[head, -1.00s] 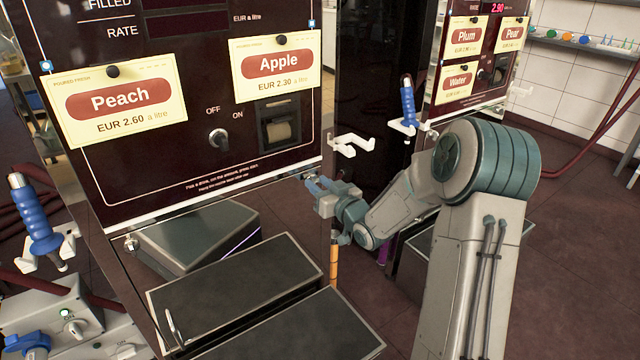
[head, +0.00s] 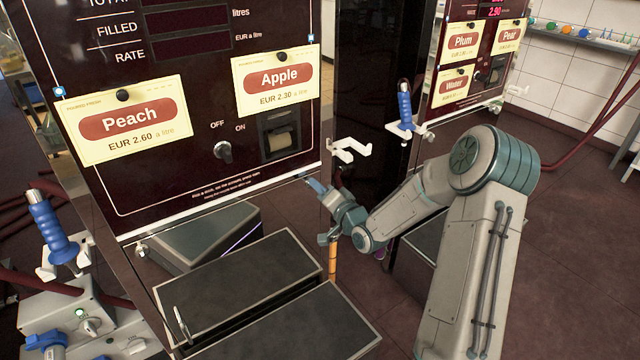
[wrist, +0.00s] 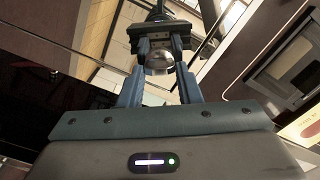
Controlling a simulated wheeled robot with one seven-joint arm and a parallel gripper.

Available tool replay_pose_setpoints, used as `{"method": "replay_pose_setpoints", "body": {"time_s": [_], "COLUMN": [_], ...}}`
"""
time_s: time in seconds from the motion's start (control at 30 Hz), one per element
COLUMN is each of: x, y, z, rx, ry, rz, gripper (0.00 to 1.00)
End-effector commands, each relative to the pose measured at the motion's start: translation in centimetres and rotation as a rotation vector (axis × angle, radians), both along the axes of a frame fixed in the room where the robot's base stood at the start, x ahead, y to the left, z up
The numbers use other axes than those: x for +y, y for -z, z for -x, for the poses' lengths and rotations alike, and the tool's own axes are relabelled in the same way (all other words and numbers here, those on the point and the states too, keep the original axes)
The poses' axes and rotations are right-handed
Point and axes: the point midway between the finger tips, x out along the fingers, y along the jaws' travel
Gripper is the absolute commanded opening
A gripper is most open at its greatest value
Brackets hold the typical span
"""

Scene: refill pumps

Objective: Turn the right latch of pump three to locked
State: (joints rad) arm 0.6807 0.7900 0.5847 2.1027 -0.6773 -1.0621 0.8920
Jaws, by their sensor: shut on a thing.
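The pump with the Peach and Apple labels has a dark front panel (head: 190,180). A small silver latch (head: 141,251) shows at its lower left corner. My gripper (head: 315,185) is at the panel's lower right corner in the head view, and it covers the right latch there. In the wrist view, my gripper (wrist: 159,62) is shut on a rounded silver piece, the right latch (wrist: 159,63), between its two blue fingers. The latch's locked or unlocked marking is not visible. Which number this pump bears cannot be read.
An empty white nozzle holder (head: 350,149) sits just above my gripper. A blue nozzle (head: 405,107) hangs to its right, and another blue nozzle (head: 48,228) hangs at left. Dark-topped boxes (head: 240,285) stand below the panel. A second pump (head: 463,85) stands at the right.

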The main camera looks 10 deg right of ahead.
Motion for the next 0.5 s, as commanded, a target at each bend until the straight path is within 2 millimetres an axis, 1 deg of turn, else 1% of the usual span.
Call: {"method": "replay_pose_setpoints", "body": {"time_s": [0.2, 0.5], "x": [-0.11, -0.1], "y": [-0.08, 0.08], "z": [0.05, 0.02], "rx": [0.082, 0.166], "ry": [0.001, 0.001], "rz": [-0.189, -0.397], "gripper": [0.08, 0.08]}}
